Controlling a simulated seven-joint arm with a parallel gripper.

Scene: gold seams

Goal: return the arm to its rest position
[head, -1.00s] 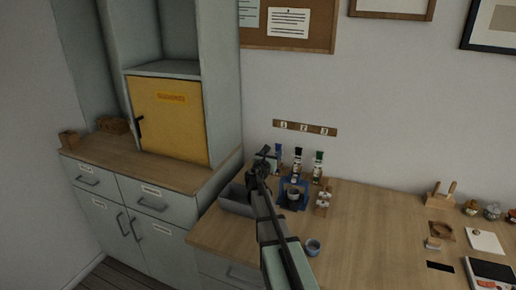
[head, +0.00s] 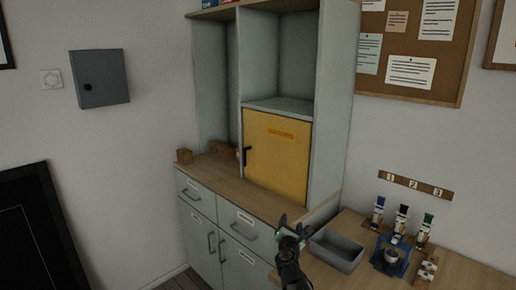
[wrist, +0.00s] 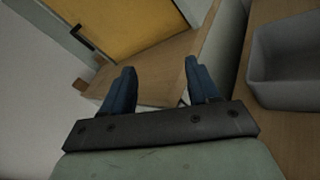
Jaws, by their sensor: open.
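My gripper (head: 291,226) is in the lower middle of the head view, in front of the cabinet counter's right end and left of the grey bin. In the wrist view my gripper (wrist: 158,75) shows two blue fingers set wide apart with nothing between them. The fingers point toward the wooden counter edge and the yellow cabinet door. Most of my arm is below the frame in the head view.
A grey bin (head: 337,250) stands on the wooden workbench (head: 460,275), close to my gripper's right. A closed yellow door (head: 277,158) is in the grey-green cabinet (head: 335,110). A blue stand with a cup (head: 391,256) and several bottles are further right.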

